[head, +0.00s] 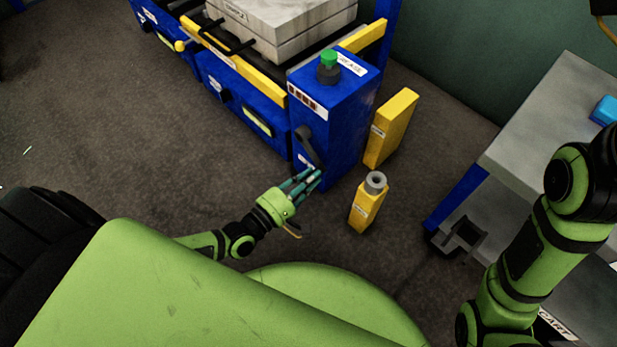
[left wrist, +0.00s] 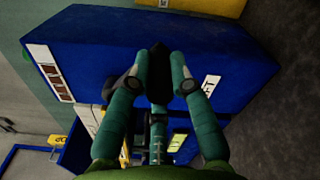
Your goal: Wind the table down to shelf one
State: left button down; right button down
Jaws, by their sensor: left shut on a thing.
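A blue press post (head: 340,115) has a black crank (head: 306,143) on its front face. My left gripper (head: 309,178), with teal fingers, is at the lower end of the crank. In the left wrist view the fingertips (left wrist: 162,75) are closed on the black crank handle (left wrist: 158,58), against the blue face. A white label partly reading "FT" (left wrist: 211,86) is beside it. The press table with a yellow edge (head: 235,62) carries a grey block (head: 285,25). My right gripper is out of view; only my right arm shows.
A green button (head: 328,60) tops the post. A yellow panel (head: 391,130) and a small yellow post with a grey ring (head: 368,205) stand to its right. A grey-topped cart (head: 550,115) is at the right. The floor left of the press is open.

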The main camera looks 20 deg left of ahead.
pick_arm(q)
jog(key=shift+s+d+r, duration=0.1)
jog(key=shift+s+d, duration=0.05)
jog(key=shift+d, duration=0.2)
jog(key=c, duration=1.1)
grip_release()
jog(key=shift+a, duration=0.1)
notch_tip(320, 180, up, 10)
jog(key=shift+r, duration=0.1)
